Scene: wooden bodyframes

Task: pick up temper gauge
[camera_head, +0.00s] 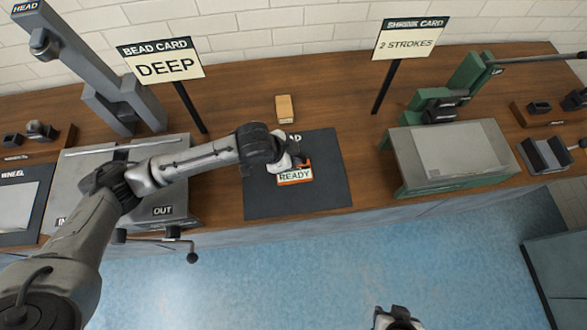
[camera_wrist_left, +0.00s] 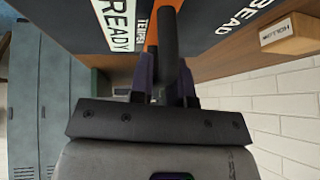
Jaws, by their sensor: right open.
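The temper gauge (camera_head: 296,176) is an orange-edged block with a white READY label. It sits on the dark mat (camera_head: 325,190) on the bench, and its far side is partly hidden by my left gripper (camera_head: 292,163). In the left wrist view, the gauge's orange edge (camera_wrist_left: 151,38) and a dark upright handle show. My left gripper's fingers (camera_wrist_left: 167,82) flank the handle closely, with no clear gap on either side. My right gripper (camera_head: 398,318) is open and empty at the bottom of the head view, away from the bench.
A small wooden block (camera_head: 284,109) lies just behind the mat. A grey machine with an OUT label (camera_head: 163,211) and crank stands left, and a green-framed machine (camera_head: 450,155) stands right. DEEP (camera_head: 165,66) and 2 STROKES (camera_head: 408,42) signs stand behind.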

